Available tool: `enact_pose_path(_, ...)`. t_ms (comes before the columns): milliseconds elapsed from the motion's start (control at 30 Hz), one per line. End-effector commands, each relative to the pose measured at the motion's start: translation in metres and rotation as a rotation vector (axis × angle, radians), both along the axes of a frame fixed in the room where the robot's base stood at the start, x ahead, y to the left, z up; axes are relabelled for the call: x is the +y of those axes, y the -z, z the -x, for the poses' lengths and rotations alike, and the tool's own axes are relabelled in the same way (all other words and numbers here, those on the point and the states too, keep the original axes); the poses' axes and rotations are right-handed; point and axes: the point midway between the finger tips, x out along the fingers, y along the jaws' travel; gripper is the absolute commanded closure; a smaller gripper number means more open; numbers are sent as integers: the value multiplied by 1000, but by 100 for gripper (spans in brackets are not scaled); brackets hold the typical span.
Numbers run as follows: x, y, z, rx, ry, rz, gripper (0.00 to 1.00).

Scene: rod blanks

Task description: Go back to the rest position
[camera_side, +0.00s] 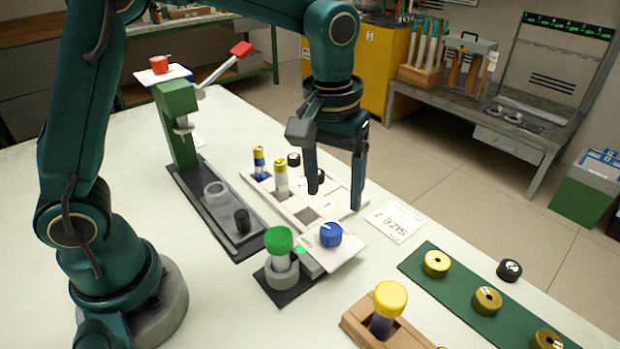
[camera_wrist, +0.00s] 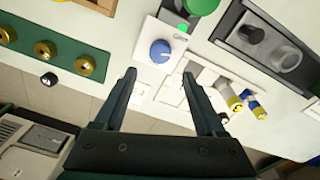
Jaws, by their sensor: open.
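My gripper (camera_side: 335,190) hangs fingers-down above the right side of the white rack (camera_side: 345,209). Its two fingers are apart with nothing between them. In the wrist view my gripper (camera_wrist: 160,80) is open and empty, with the white table and the rack's edge beyond the fingertips.
A green press (camera_side: 176,130) with a red-ended lever stands behind. Nearer are a blue knob (camera_side: 330,234), a green-capped piece (camera_side: 279,240) in a grey holder, and a yellow-capped piece (camera_side: 390,298) in a wooden block. A green strip (camera_side: 460,282) holds brass rings; a black ring (camera_side: 510,270) lies beside it.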

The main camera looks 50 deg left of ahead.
Motion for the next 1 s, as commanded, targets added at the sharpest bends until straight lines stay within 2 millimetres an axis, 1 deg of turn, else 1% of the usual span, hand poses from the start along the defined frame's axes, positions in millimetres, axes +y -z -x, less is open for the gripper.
enact_pose_path(33, 4, -13, 2, -36, -12, 6, 27)
enact_pose_path(167, 16, -43, 17, -123, -26, 17, 27)
enact_pose_path(200, 20, -50, 24, -147, -25, 18, 27)
enact_pose_path(300, 29, -65, 41, -211, -9, 17, 27)
enact_pose_path(433, 39, -75, 65, -288, 25, 6, 27)
enact_pose_path(533, 45, -77, 85, -345, 62, -8, 27)
enact_pose_path(600, 48, -75, 98, -379, 93, -23, 27)
enact_pose_path(667, 51, -72, 109, -406, 121, -36, 27)
enact_pose_path(800, 54, -58, 128, -440, 197, -69, 27)
enact_pose_path(933, 55, -41, 138, -424, 277, -91, 27)
enact_pose_path(1000, 55, -40, 138, -424, 310, -100, 27)
